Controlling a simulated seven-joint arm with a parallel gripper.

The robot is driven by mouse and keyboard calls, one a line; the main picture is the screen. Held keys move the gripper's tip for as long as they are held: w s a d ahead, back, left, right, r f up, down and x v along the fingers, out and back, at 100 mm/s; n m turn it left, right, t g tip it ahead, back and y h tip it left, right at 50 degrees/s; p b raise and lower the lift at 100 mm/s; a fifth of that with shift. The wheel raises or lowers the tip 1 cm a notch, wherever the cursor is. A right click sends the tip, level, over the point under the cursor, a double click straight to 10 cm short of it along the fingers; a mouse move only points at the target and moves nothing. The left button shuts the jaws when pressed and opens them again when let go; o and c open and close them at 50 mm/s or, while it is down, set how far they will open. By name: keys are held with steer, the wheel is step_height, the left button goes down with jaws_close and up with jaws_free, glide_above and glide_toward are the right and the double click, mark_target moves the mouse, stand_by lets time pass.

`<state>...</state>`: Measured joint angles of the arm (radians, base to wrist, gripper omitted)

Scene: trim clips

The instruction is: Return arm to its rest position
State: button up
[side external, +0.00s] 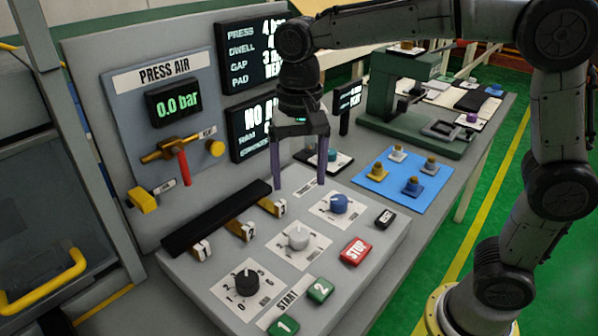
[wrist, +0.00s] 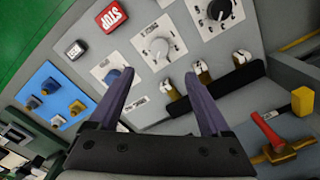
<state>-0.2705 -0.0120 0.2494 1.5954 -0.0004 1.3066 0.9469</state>
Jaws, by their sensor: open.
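My gripper (side external: 300,183) is open and empty. It hangs fingers-down above the back part of the grey control panel (side external: 330,262), near the blue knob (side external: 338,204) and the yellow-framed switches (side external: 272,207). In the wrist view, my two purple-grey fingers (wrist: 162,98) are spread apart with nothing between them. The white knob (wrist: 158,50) lies beyond their tips, and the blue knob (wrist: 113,76) shows beside one finger. My arm arches in from the right of the side view.
The press air board (side external: 165,120) with a red-handled valve (side external: 183,165) stands behind. A blue mat (side external: 402,180) holds several small clips. A green press (side external: 405,110) stands at the back right. STOP (side external: 355,251) and START buttons (side external: 284,326) sit on the panel. Space above the panel's front is clear.

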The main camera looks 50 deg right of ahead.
steer(key=s+d+r+t, duration=0.3)
steer(key=s+d+r, duration=0.3)
steer(key=s, duration=0.4)
steer(key=s+d+f+n+t, duration=0.2)
steer(key=s+d+f+n, duration=0.1)
steer(key=s+f+n, duration=0.4)
steer(key=shift+s+d+f+n+t, duration=0.3)
steer(key=shift+s+f+n, duration=0.1)
steer(key=shift+s, duration=0.15)
